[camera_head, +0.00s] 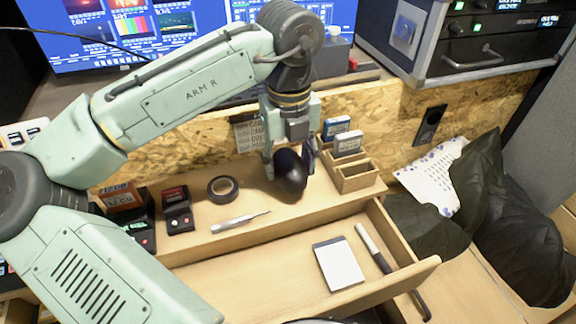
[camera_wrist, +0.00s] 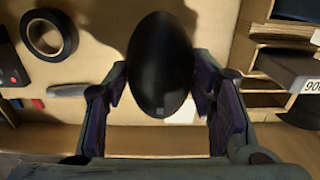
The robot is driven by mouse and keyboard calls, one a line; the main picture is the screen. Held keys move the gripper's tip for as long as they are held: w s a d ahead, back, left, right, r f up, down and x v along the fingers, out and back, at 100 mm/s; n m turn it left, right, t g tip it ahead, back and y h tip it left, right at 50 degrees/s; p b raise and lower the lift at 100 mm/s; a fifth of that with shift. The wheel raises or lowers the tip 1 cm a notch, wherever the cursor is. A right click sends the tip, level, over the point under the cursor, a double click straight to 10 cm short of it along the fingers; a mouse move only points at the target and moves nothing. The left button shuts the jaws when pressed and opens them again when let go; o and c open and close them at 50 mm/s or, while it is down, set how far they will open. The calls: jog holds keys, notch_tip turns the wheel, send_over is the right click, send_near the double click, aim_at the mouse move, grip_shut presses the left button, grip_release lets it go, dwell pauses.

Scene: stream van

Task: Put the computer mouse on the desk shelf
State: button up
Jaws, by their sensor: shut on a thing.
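The black computer mouse (camera_head: 290,172) is held between the fingers of my gripper (camera_head: 290,150), tilted steeply in the head view. In the wrist view the mouse (camera_wrist: 160,65) sits between the two fingers of my gripper (camera_wrist: 160,95), its smooth dark shell facing the camera. My gripper is shut on it, over the wooden desk shelf (camera_head: 200,240), left of a small wooden organizer. I cannot tell whether the mouse touches the shelf surface.
A tape roll (camera_head: 222,188), a screwdriver-like tool (camera_head: 240,221) and small devices lie to the left. The wooden organizer (camera_head: 355,177) stands close on the right. An open drawer (camera_head: 290,275) in front holds a notepad (camera_head: 338,264) and a marker (camera_head: 373,248).

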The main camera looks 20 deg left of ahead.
aim_at(288, 172)
jog(key=shift+w+a+f, duration=0.15)
jog(key=shift+w+a, duration=0.1)
jog(key=shift+w, duration=0.25)
jog(key=shift+f, duration=1.65)
jog(key=shift+f, duration=0.1)
jog(key=o, duration=1.2)
notch_tip(288, 172, up, 12)
jog(key=shift+r, duration=0.15)
